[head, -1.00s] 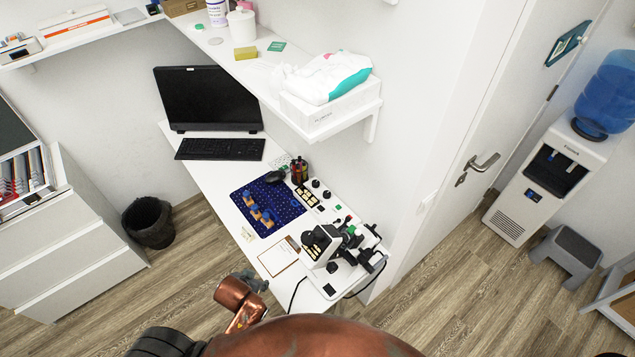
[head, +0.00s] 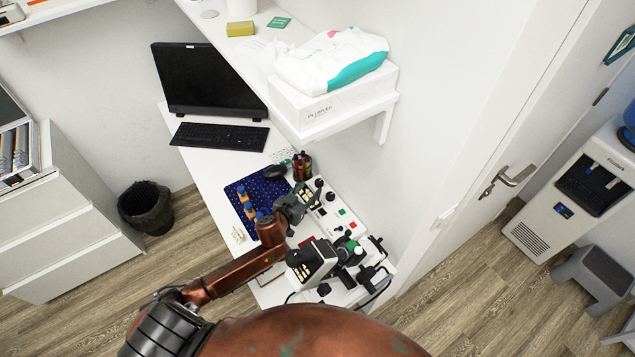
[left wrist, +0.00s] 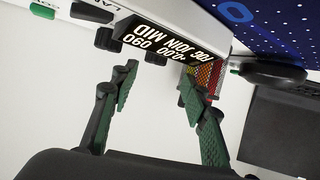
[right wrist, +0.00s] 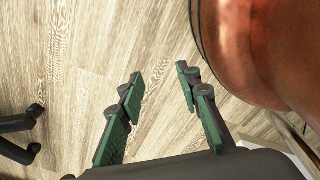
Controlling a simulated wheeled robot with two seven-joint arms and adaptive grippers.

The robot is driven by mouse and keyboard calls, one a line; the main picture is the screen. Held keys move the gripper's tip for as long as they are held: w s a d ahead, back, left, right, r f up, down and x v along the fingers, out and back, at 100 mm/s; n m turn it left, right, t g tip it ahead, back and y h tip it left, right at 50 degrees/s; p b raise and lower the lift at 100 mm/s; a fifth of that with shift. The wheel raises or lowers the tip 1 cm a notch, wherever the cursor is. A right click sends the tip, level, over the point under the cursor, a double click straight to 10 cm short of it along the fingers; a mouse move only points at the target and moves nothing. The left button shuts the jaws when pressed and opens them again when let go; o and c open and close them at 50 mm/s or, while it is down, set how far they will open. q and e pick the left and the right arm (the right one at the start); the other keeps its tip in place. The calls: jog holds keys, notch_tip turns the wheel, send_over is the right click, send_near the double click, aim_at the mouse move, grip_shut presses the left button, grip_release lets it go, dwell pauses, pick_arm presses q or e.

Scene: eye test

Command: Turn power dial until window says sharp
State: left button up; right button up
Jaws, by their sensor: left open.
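The white control box (head: 345,222) stands on the desk, with black dials (head: 330,196) and coloured buttons. In the left wrist view its dark window (left wrist: 160,42) appears upside down with pale text; I make out "JOIN MID" and numbers, and no "sharp". Black knobs (left wrist: 107,39) stick out beside the window; I cannot tell which is the power dial. My left gripper (head: 306,194) is over the box's left part, hiding some of it. In its wrist view the left gripper (left wrist: 157,73) is open and empty, short of the knobs. My right gripper (right wrist: 158,75) is open and empty above the floor.
A white instrument with black parts (head: 316,256) stands in front of the box. A shelf with a white box (head: 335,105) overhangs the desk.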

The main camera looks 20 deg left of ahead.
aim_at(318, 182)
pick_arm(q)
jog(key=x, duration=0.5)
jog(key=shift+d+b, duration=0.35)
jog(key=shift+d, duration=0.05)
jog(key=shift+w+f, duration=0.1)
jog(key=shift+w, duration=0.25)
jog(key=shift+w+f, duration=0.15)
jog(key=shift+w, duration=0.15)
jog(key=shift+c, duration=0.3)
jog(key=shift+a, duration=0.1)
grip_shut()
pick_arm(e)
jog(key=shift+s+f, duration=0.25)
jog(key=shift+s, duration=0.25)
jog(key=shift+s+f, duration=0.2)
jog(key=shift+s, duration=0.3)
